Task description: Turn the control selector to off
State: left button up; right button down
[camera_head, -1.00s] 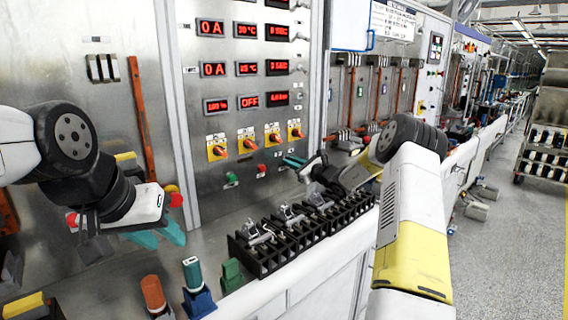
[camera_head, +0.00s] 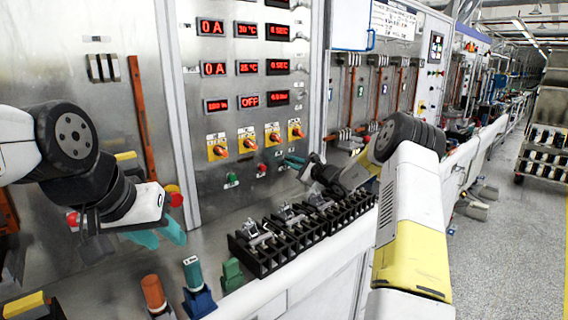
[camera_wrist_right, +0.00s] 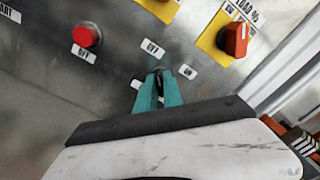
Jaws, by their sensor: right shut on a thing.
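The control selector (camera_wrist_right: 159,70) is a small dark knob on the metal panel, with white position labels, one reading OFF, around it in the right wrist view. My right gripper (camera_wrist_right: 160,77) has its teal fingers closed on it, and they hide most of the knob, so its exact setting is unclear. In the head view my right gripper (camera_head: 292,161) reaches the panel just right of the red button, below the row of orange knobs. My left gripper (camera_head: 164,235) is at the left, its teal fingers apart and empty, away from the panel's controls.
A red button (camera_wrist_right: 86,36) is left of the selector, and an orange knob on a yellow plate (camera_wrist_right: 236,40) is up to the right. A green button (camera_head: 232,179) is lower on the panel. A black terminal block (camera_head: 265,258) lies on the bench below my right gripper.

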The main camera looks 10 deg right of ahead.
jog(key=c, duration=1.5)
grip_release()
jog(key=v, duration=0.8)
jog(key=shift+w, duration=0.1)
